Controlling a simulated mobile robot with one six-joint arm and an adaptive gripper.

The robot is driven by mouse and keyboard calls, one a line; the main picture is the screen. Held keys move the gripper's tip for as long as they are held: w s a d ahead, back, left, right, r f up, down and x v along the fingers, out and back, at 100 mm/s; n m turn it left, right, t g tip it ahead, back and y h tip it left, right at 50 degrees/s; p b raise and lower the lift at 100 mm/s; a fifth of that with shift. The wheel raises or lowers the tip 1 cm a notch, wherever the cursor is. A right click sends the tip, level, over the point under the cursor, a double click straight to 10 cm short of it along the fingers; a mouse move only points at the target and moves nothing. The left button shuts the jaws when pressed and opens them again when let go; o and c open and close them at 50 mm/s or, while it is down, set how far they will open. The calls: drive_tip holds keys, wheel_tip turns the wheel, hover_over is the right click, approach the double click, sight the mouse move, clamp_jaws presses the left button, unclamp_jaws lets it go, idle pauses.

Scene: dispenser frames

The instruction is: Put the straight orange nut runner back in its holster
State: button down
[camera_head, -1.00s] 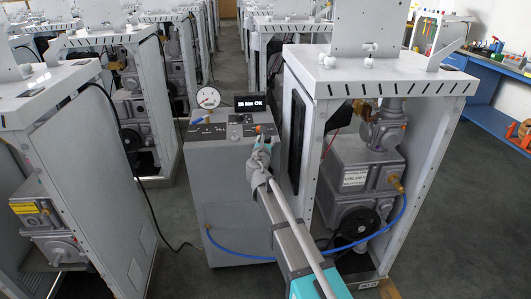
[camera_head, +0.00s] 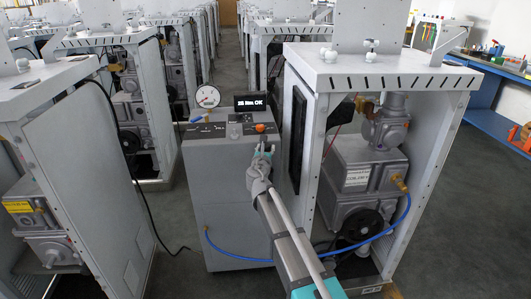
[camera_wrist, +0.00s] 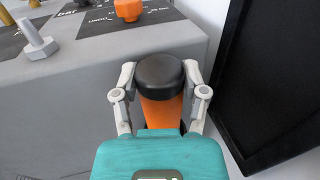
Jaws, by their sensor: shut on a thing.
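The nut runner shows in the wrist view as an orange body (camera_wrist: 162,112) with a black round cap (camera_wrist: 160,76). In the head view my gripper (camera_head: 263,152) is at the front top edge of the grey console (camera_head: 228,190); the nut runner cannot be made out there. In the wrist view the cap is in front of the console's edge. The tool's lower end is hidden by my gripper body. I cannot make out the holster in either view.
An orange knob (camera_head: 260,128), a pressure gauge (camera_head: 207,97) and a display reading "25 Nm OK" (camera_head: 250,102) are on the console. An open pump cabinet (camera_head: 400,75) stands close right, another cabinet (camera_head: 85,170) left. A blue hose (camera_head: 235,258) runs low across.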

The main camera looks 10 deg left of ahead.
drive_tip(key=shift+f, duration=0.15)
drive_tip(key=shift+c, duration=0.6)
unclamp_jaws()
drive_tip(key=shift+r, duration=0.2)
drive_tip(key=s+d, duration=0.1)
drive_tip(key=s, duration=1.1)
drive_tip(key=shift+d, duration=0.15)
